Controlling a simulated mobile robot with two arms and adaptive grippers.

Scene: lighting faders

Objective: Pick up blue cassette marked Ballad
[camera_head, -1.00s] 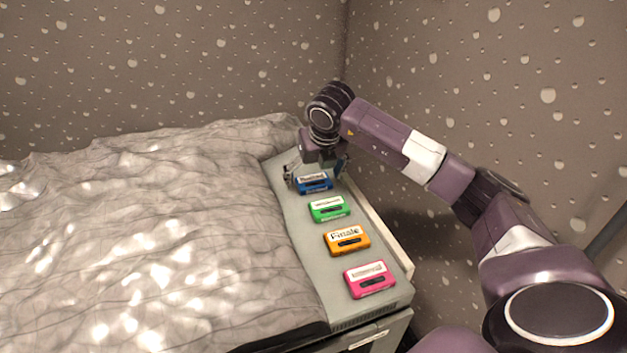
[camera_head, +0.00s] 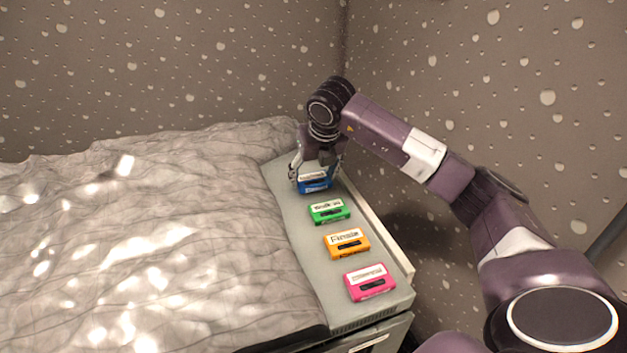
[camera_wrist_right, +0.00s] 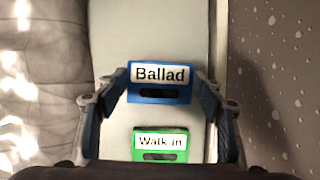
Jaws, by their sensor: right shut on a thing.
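The blue cassette (camera_head: 314,185) is at the far end of the grey ledge. Its white label reads "Ballad" in the right wrist view (camera_wrist_right: 160,94). My right gripper (camera_head: 318,178) is over it, with a finger at each side of the cassette. In the right wrist view the fingers (camera_wrist_right: 162,90) are shut on the cassette's left and right edges. I cannot tell whether the cassette is lifted off the ledge. My left gripper is not in view.
A green cassette (camera_head: 329,212) marked "Walk-in", an orange one (camera_head: 347,244) marked "Finale" and a pink one (camera_head: 370,283) lie in a row on the ledge (camera_head: 300,235). Crumpled grey sheeting (camera_head: 150,240) borders the ledge on the left; a speckled wall (camera_head: 500,120) stands on the right.

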